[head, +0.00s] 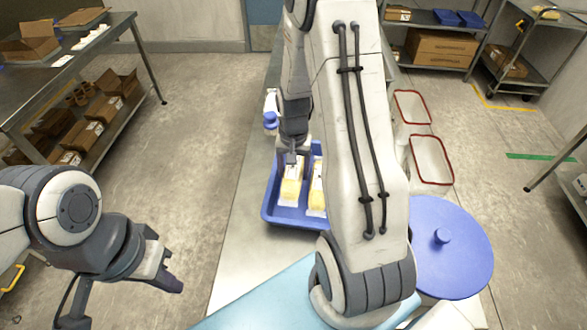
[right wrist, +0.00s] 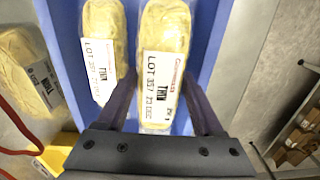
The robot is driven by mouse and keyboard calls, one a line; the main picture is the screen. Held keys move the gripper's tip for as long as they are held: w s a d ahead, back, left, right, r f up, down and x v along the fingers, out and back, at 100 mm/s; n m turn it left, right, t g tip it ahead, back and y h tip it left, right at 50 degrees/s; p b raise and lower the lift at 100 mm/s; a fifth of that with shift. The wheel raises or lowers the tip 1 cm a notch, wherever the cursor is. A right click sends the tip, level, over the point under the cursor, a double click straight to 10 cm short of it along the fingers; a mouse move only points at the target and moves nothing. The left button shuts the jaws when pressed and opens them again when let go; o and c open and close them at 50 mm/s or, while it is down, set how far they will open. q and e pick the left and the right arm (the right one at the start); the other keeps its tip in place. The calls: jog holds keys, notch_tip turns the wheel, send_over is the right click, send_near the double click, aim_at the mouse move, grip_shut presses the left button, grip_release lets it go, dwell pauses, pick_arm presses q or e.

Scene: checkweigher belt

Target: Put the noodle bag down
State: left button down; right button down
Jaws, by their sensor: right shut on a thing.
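A noodle bag (right wrist: 165,60), pale yellow with a white label reading LOT 357 23 DEC, lies between the fingers of my right gripper (right wrist: 162,108), which is shut on it. In the head view this bag (head: 291,186) is the left one in the blue tray (head: 271,205), and my right gripper (head: 291,160) is at its far end. A second noodle bag (right wrist: 104,45) lies beside it in the tray; in the head view it (head: 316,190) is partly hidden by my right arm. My left gripper (head: 168,270) is open and empty, left of the counter.
Two red-rimmed clear bins (head: 431,160) and a round blue lid (head: 450,250) are right of my arm. Another bag (right wrist: 25,75) lies outside the tray. The counter (head: 238,245) left of the tray is bare.

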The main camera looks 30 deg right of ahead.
aim_at(293, 167)
jog(key=shift+f+b, duration=0.45)
jog(key=shift+f, duration=0.2)
jog(key=shift+c, duration=1.5)
grip_release()
notch_tip(293, 167, up, 13)
jog(key=s+a+r+n, duration=0.2)
jog(key=a+n, duration=0.1)
jog(key=a, duration=0.4)
jog(key=s+a+r+n, duration=0.1)
jog(key=s+a+n, duration=0.15)
jog(key=a, duration=0.45)
jog(key=s+a+r+n+y, duration=0.1)
jog(key=s+a+n, duration=0.9)
jog(key=s, duration=0.4)
jog(key=shift+s+a+r+p, duration=0.25)
jog(key=shift+s+a+p, duration=0.1)
jog(key=shift+s+a, duration=0.05)
